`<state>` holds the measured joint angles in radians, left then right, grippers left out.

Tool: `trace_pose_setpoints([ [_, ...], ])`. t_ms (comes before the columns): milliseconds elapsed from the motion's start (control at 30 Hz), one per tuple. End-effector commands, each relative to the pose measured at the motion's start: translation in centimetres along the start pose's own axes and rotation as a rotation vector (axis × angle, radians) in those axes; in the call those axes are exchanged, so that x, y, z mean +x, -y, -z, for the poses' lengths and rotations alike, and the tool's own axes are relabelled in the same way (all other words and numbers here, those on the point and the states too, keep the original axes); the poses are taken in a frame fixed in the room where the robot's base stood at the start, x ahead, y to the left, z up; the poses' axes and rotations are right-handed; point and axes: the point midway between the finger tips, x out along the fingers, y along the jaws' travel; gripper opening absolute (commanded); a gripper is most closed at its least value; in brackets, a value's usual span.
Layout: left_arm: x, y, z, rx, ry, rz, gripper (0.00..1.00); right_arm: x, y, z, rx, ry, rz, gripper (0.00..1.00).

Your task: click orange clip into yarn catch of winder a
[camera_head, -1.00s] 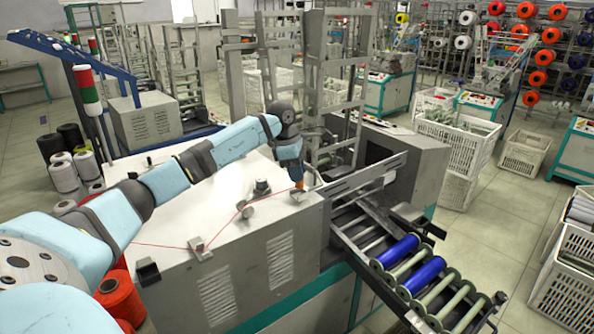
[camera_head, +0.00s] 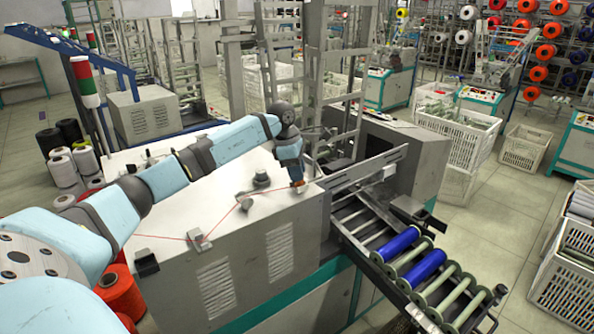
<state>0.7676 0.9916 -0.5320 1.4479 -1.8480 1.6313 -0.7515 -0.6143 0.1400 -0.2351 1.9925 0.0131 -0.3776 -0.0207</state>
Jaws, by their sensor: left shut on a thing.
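My left gripper (camera_head: 297,183) is over the front right corner of the near winder's pale top (camera_head: 215,190). It is shut on a small orange clip (camera_head: 297,184), of which only a little shows between the fingertips. A small dark fitting (camera_head: 303,190) sits right at the fingertips on the winder's edge; it may be the yarn catch. I cannot tell whether the clip is seated in it. A thin red yarn (camera_head: 165,238) runs over the top through a guide (camera_head: 199,242) and a round tensioner (camera_head: 246,202) toward the clip. My right gripper is not in view.
A slotted metal bar (camera_head: 368,170) and a roller rack with blue bobbins (camera_head: 398,244) lie right of the gripper. A metal frame (camera_head: 335,90) rises behind it. Orange yarn cones (camera_head: 121,294) stand at the left. The winder top is mostly clear.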

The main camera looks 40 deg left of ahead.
Motion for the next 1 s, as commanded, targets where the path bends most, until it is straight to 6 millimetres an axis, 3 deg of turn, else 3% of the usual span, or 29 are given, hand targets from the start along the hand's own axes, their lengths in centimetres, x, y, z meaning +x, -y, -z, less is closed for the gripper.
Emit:
trace_pose_setpoints([
  [67, 0.0, 0.0, 0.0, 0.0, 0.0, 0.0, 0.05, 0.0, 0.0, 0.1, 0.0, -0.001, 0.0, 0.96],
  [100, -0.1, 0.0, 0.0, 0.0, 0.0, 0.0, 0.33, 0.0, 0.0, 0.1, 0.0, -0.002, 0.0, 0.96],
  [200, 0.0, 0.0, 0.0, 0.0, 0.0, 0.0, 0.54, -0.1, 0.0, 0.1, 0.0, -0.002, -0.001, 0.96],
  [567, -0.6, 0.0, 0.0, 0.0, 0.0, -0.001, 0.54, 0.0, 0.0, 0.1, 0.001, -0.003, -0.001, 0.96],
  [733, -3.3, -0.1, 0.0, 0.0, 0.001, -0.005, 0.54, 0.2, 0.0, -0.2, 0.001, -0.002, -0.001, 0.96],
  [1000, -9.6, -0.1, 0.0, 0.001, 0.002, -0.005, 0.54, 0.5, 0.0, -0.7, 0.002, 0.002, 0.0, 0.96],
])
